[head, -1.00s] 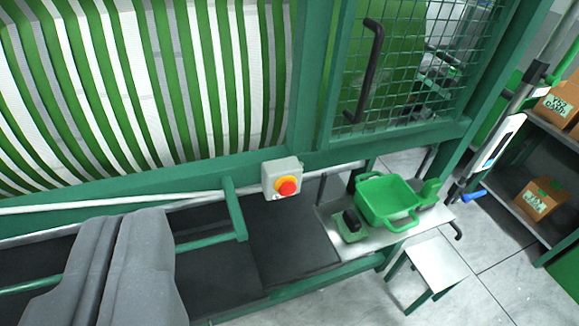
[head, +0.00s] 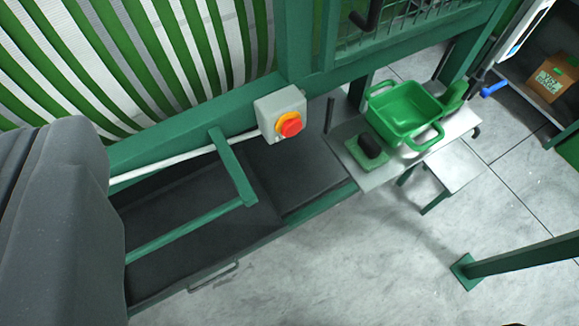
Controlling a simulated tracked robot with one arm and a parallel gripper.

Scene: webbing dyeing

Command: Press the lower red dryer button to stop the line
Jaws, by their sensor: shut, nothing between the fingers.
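The red button (head: 291,124) sits on a yellow ring (head: 281,122) on the front of a small light-grey box (head: 284,104). The box is fixed to the green machine frame (head: 190,126), near the middle of the head view. It is the only red button I see, and nothing covers it. My gripper and its fingertips are not in this view, so I cannot tell their distance from the button. A large grey part, apparently mine, fills the left side.
A green basket (head: 402,112) and a green pad with a black handle (head: 368,146) rest on a pale shelf right of the button. A green rail bracket (head: 233,168) projects below left. A white stool (head: 452,168) and green post (head: 520,258) stand on open floor.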

